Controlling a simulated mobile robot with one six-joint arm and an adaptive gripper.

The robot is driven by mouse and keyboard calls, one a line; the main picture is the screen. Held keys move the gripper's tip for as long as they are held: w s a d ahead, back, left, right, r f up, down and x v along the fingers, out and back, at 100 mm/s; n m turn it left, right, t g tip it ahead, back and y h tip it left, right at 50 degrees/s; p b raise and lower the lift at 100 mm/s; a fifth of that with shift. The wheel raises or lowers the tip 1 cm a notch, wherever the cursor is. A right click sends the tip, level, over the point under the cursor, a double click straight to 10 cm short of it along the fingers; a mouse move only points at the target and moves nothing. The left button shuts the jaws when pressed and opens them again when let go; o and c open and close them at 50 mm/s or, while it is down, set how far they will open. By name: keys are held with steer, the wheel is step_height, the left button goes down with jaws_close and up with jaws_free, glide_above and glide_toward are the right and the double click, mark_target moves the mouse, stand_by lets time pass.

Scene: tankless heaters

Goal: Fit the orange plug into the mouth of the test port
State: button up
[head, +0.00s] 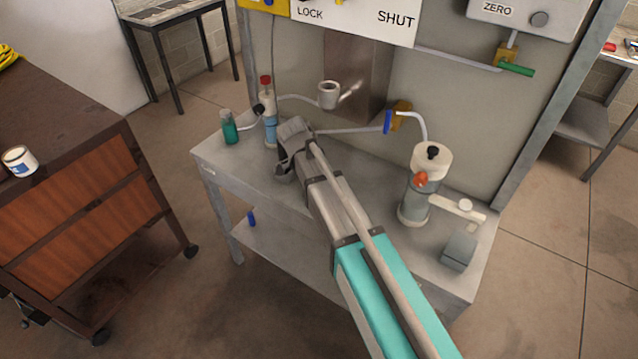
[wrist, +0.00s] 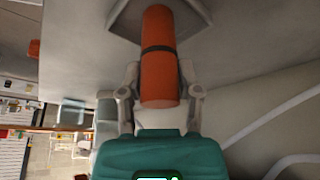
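The orange plug (wrist: 158,75) is a thick cylinder with a dark band around its middle. In the wrist view it lies between the two fingers of my gripper (wrist: 160,90), which appear closed on its sides. Its far end overlaps a grey square-edged piece (wrist: 193,10) at the top; I cannot tell whether they touch. In the head view my gripper (head: 284,168) is low over the left part of the grey bench, and the plug is hidden.
The grey bench (head: 222,168) holds a green bottle (head: 229,128), a red-capped bottle (head: 268,120), a white canister (head: 430,165) with an orange knob, and a grey block (head: 459,251). A wall panel with a blue-handled valve (head: 387,122) rises behind. A wooden cabinet (head: 80,200) stands left.

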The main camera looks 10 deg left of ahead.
jaws_close()
steer(key=shift+r, duration=0.15)
step_height(320, 180, up, 3)
steer(key=p, duration=0.3)
steer(key=s+d+r+p, duration=0.6)
steer(key=s+r+p, duration=0.3)
steer(key=s, duration=0.3)
steer(key=shift+s+r+p, duration=0.35)
steer(key=shift+p, duration=0.15)
steer(key=shift+a, duration=0.1)
